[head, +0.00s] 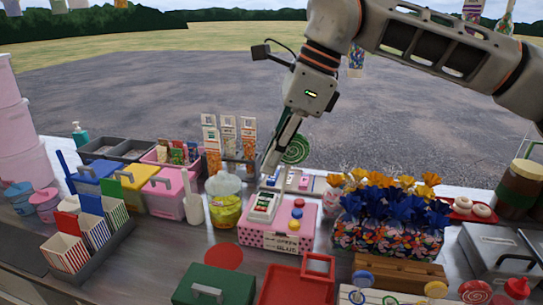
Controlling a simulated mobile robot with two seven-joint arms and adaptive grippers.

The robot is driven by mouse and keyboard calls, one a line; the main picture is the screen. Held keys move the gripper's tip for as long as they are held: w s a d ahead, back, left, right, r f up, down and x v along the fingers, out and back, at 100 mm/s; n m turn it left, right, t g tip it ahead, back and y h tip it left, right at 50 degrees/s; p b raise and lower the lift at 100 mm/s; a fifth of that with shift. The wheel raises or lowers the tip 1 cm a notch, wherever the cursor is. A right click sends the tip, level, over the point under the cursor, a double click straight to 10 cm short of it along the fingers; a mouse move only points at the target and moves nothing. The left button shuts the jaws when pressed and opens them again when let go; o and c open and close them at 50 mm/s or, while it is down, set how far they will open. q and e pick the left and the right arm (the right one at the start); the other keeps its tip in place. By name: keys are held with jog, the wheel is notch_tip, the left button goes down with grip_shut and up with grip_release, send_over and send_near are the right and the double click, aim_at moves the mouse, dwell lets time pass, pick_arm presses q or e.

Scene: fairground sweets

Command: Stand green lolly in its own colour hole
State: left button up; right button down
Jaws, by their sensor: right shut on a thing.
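A green swirl lolly (294,149) is upright, its round head beside my right gripper (274,166). My right gripper points down and is shut, apparently on the lolly's stick; the stick itself I cannot make out. It is above the counter, behind the pink box (265,238), whose front has lettering including "GREEN" and "BLUE". A low white stand with coloured patches (303,182) lies just behind that box, partly hidden; I cannot make out its holes. My left gripper is not in view.
A red tray (290,287) is in front.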

jog(key=s+d+f+m+h, duration=0.1)
jog(key=s+d+f, duration=0.2)
jog(key=d, duration=0.5)
jog(key=s+d+f+m, duration=0.1)
jog(key=s+d+f, duration=0.1)
jog(key=d, duration=0.6)
jog(key=s+d+f+m+h, duration=0.1)
jog(key=s+d+f, duration=0.2)
jog(key=d, duration=0.5)
jog(key=d+b+x, duration=0.2)
jog(key=b+x, duration=0.5)
jog(key=x, duration=0.5)
jog(key=shift+f+t, duration=0.3)
jog(key=shift+f, duration=0.25)
